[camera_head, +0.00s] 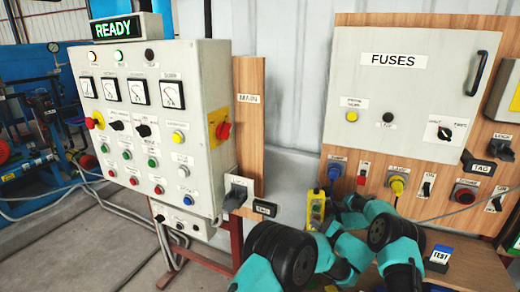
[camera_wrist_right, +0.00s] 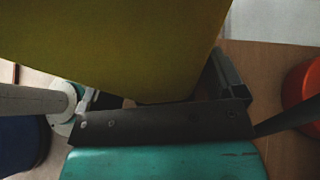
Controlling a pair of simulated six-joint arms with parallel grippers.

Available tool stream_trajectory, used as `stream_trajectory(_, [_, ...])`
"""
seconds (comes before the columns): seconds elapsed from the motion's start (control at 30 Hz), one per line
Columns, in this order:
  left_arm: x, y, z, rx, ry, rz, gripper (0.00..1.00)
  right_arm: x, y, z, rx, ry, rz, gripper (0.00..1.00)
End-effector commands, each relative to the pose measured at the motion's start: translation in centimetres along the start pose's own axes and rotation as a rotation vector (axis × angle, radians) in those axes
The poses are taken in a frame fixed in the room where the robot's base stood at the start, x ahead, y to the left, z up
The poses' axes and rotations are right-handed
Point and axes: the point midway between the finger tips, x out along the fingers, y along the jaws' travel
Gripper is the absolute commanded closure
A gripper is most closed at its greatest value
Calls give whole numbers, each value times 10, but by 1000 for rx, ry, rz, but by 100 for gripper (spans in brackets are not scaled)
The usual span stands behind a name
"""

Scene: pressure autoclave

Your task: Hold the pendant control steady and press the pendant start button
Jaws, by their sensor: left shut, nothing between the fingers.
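My arms cover the area to the right of the pendant.
The main panel (camera_head: 205,60) with a lit READY sign (camera_head: 117,27) stands at left. The fuse box (camera_head: 420,105) is on a wooden board at right, above several switches and plugs.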

Motion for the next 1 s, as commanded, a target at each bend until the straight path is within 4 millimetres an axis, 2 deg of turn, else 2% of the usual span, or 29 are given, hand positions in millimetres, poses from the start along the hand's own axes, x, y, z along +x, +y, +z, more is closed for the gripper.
stream_trajectory(0.27, [0,0,0,0,0,0,100,0,0,0,1,0,1,6])
stream_trajectory(0.47, [0,0,0,0,0,0,100,-10,0,0,0,0,-1,6])
stream_trajectory(0.57, [0,0,0,0,0,0,100,-22,0,0,0,0,0,6])
stream_trajectory(1.0, [0,0,0,0,0,0,100,-100,0,0,0,0,-2,6])
